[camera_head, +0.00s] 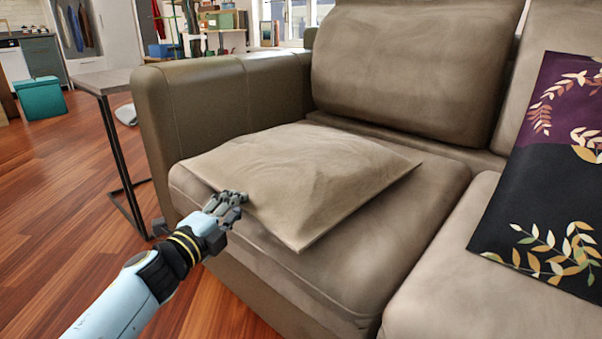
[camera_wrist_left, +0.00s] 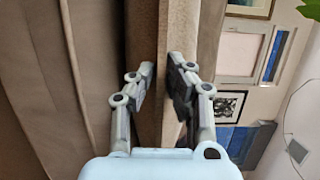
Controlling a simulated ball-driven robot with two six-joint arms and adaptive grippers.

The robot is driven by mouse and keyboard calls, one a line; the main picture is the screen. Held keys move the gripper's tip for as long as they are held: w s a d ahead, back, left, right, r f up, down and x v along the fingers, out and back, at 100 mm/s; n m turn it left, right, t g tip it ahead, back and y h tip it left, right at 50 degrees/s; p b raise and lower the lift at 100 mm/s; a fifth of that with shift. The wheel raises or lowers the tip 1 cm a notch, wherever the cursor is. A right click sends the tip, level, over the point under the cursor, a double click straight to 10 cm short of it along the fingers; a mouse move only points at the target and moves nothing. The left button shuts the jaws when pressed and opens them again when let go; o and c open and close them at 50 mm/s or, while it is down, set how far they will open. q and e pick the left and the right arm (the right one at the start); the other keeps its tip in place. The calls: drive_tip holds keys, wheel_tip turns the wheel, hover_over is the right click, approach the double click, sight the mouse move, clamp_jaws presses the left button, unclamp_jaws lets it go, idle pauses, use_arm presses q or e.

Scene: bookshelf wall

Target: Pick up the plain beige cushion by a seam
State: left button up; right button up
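The plain beige cushion (camera_head: 300,175) lies flat on the sofa's left seat, with a corner pointing toward the front. My left gripper (camera_head: 231,198) is at the cushion's front-left seam, low over the seat edge. In the left wrist view the two fingers (camera_wrist_left: 161,68) stand apart, one on each side of a beige edge (camera_wrist_left: 177,25) that looks like the cushion's seam. Whether the pads touch the fabric is hard to tell. My right gripper is in neither view.
The brown sofa's armrest (camera_head: 225,95) rises behind and left of the cushion. A dark floral cushion (camera_head: 550,175) lies on the right. A small side table (camera_head: 108,82) stands left of the armrest. The wooden floor (camera_head: 50,210) at left is mostly clear.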

use_arm(q)
drive_tip(key=shift+c, duration=0.3)
clamp_jaws()
drive_tip(key=shift+r, duration=0.1)
